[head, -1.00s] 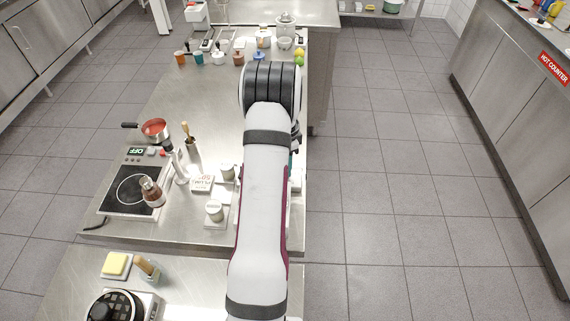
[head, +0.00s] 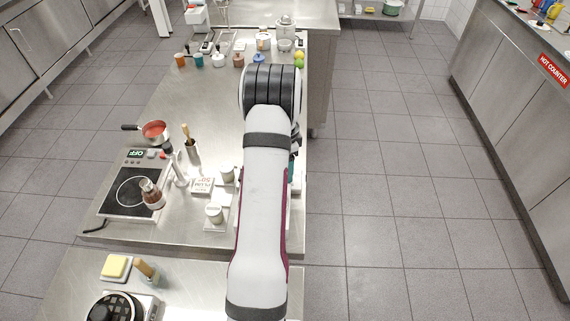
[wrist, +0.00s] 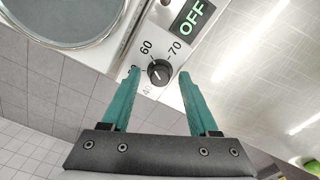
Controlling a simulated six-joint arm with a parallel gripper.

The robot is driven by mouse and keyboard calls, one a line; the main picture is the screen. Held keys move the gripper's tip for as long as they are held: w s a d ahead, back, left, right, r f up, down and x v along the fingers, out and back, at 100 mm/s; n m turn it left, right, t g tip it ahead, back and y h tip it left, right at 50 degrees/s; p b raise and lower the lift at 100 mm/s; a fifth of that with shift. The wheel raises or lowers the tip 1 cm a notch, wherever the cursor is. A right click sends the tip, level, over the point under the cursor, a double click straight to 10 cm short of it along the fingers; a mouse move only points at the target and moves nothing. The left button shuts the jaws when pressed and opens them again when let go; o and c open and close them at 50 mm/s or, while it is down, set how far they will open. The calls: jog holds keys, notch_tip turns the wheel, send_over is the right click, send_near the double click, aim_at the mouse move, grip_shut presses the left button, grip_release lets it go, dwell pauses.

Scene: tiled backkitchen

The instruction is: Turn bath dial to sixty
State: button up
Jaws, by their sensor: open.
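The bath dial (wrist: 159,72) is a small black knob on a pale panel in the wrist view. The marks 60, 70 and 40 are printed around it; another mark is partly hidden by the left finger. A pale pointer line on the knob seems to lean down-left, toward the 40 side. The bath (wrist: 62,45), with a round grey top, is at the upper left. My gripper (wrist: 159,73) is open, its teal fingers on either side of the dial with gaps visible. In the head view, my arm hides the bath and dial.
A display reading OFF (wrist: 192,18) is beside the dial. In the head view, a hot plate (head: 130,191) with a bottle, a red pan (head: 154,130) and several jars stand left of my arm. Open tiled floor lies to the right.

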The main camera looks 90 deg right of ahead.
notch_tip(320, 180, up, 16)
jog(key=shift+f, duration=0.1)
dwell(0.4)
jog(key=w+a+r+n, duration=0.3)
jog(key=w+a+n, duration=0.1)
jog(key=w+a, duration=0.4)
jog(key=w+a+r+n, duration=0.2)
jog(key=w+a+n, duration=0.3)
jog(key=w, duration=0.6)
jog(key=w+a+r+n, duration=0.1)
jog(key=w+a+n, duration=0.15)
jog(key=a, duration=0.65)
jog(key=w+a+r+n, duration=0.1)
jog(key=w+a+n, duration=0.15)
jog(key=a, duration=0.65)
jog(key=s+a+f+n+y, duration=0.1)
jog(key=s+a+f+n, duration=0.1)
jog(key=s+a+n, duration=0.3)
jog(key=s+a+f+n, duration=0.2)
jog(key=s+a+n, duration=0.3)
jog(key=a, duration=0.8)
jog(key=shift+s+a+n+y, duration=0.25)
jog(key=shift+a+n+y, duration=0.15)
jog(key=shift+n, duration=0.3)
